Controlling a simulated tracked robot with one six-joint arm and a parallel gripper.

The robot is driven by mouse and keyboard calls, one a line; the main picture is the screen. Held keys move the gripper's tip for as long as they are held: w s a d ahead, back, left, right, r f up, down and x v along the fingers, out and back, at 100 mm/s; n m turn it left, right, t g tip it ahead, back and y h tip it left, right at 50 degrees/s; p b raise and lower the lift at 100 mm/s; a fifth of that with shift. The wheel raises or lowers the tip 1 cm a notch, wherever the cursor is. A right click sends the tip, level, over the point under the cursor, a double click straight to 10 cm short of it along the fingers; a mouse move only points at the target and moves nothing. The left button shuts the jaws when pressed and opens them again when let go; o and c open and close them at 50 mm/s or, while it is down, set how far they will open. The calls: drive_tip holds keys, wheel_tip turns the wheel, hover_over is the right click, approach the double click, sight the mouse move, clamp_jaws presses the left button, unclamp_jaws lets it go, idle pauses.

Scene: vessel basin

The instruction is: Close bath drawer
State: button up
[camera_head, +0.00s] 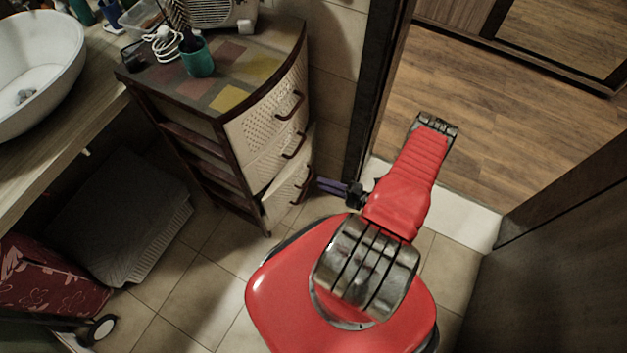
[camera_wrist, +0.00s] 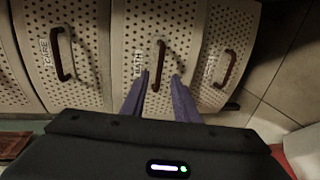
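A drawer cabinet with pale perforated fronts (camera_head: 262,118) and dark edges stands left of my arm in the head view. Three dark handles show on it. In the wrist view the fronts lie side by side, with the floor end at right. The middle front has a curved brown handle (camera_wrist: 158,66) and a small label (camera_wrist: 137,64), seemingly "BATH". My gripper (camera_wrist: 160,78) is open, its purple fingers apart in front of that middle front, near the handle. Whether they touch is unclear. In the head view the gripper (camera_head: 332,187) is low beside the cabinet.
A door frame (camera_head: 378,95) stands just behind my arm, with a wooden floor beyond. Loose items and a green cup (camera_head: 198,58) stand on the cabinet top. A grey mat (camera_head: 118,215) lies left of the cabinet. Tiled floor (camera_head: 195,285) is open in front.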

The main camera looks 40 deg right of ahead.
drive_tip(key=shift+x, duration=2.85)
clamp_jaws()
